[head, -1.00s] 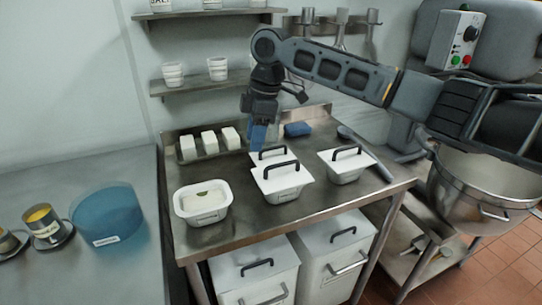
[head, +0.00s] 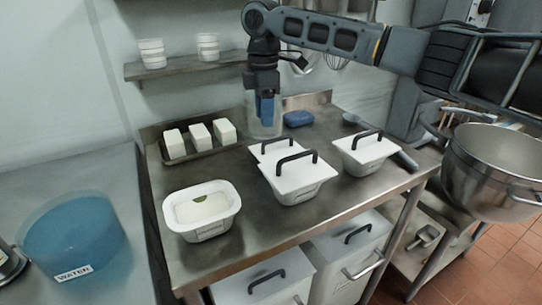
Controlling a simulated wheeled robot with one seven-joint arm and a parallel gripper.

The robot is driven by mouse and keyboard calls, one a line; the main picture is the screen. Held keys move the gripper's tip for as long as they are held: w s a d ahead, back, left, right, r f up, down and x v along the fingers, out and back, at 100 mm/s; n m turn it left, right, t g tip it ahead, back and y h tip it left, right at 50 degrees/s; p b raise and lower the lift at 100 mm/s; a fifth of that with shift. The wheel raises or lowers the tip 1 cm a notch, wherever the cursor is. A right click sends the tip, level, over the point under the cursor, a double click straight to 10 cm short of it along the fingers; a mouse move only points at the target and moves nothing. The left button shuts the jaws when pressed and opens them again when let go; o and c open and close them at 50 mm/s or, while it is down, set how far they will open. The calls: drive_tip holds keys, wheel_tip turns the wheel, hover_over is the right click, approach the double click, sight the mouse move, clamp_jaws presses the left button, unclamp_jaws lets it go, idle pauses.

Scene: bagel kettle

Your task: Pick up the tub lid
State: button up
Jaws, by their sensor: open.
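White lids with black bar handles show in the head view: one on the front middle tub (head: 296,193), its lid (head: 289,173), and one on the right tub (head: 366,164), its lid (head: 362,148). A third lid (head: 262,149) is behind the middle one and partly hidden; I cannot tell what is under it. An uncovered white tub (head: 203,211) with pale contents and a green leaf stands at the front left.
A tray (head: 172,158) of white blocks lies at the back left, and a blue sponge-like block (head: 298,119) at the back. A steel mixing bowl (head: 492,165) is at the right. A blue water container (head: 72,240) is on the left counter.

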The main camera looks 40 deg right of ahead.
sight(278, 145)
drive_tip(key=shift+w+f+b, duration=0.2)
drive_tip(key=shift+w+f, duration=0.05)
drive_tip(key=shift+f, duration=0.25)
drive_tip(key=shift+w+f+b, duration=0.2)
drive_tip(key=shift+f, duration=0.55)
drive_tip(key=shift+s+f, duration=0.1)
drive_tip(key=shift+f, duration=3.35)
drive_tip(key=shift+c, duration=0.3)
clamp_jaws()
